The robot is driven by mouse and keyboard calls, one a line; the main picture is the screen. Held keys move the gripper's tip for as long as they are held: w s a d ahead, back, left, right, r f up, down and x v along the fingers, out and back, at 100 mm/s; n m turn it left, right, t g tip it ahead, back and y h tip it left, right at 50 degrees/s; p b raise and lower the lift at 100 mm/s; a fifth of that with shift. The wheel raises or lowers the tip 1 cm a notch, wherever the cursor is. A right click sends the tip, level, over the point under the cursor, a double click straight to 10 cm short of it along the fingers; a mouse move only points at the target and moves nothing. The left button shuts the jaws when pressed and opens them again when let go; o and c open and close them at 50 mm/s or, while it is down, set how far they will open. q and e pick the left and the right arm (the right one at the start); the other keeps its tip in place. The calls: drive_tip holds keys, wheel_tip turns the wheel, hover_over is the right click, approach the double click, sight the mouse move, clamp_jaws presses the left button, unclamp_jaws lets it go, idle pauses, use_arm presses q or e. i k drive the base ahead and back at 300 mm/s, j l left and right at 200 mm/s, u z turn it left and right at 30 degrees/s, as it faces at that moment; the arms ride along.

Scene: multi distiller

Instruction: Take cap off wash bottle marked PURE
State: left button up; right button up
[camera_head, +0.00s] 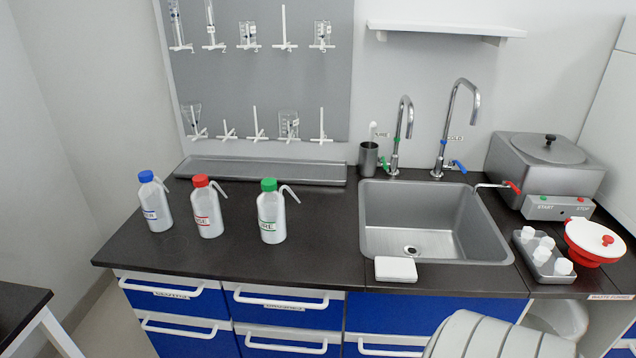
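Three white wash bottles stand upright on the dark counter, left of the sink. The bottle with the green cap (269,185) has a green label (267,225) whose visible letters look like "URE", fitting PURE. Its cap is on, and its thin spout (290,192) bends out to the right. The bottle with the red cap (200,181) has a red label ending in "SE". The bottle with the blue cap (146,176) has a blue label, only partly readable. Neither of my grippers is in view.
A steel sink (376,225) with two taps lies right of the bottles. A white block (396,269) lies at its front edge. A steel distiller (546,168), a tray of small white bottles (527,262) and a red-and-white container (594,240) stand farther right. Counter before the bottles is clear.

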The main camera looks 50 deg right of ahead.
sight(272, 209)
drive_tip(key=z, duration=1.3)
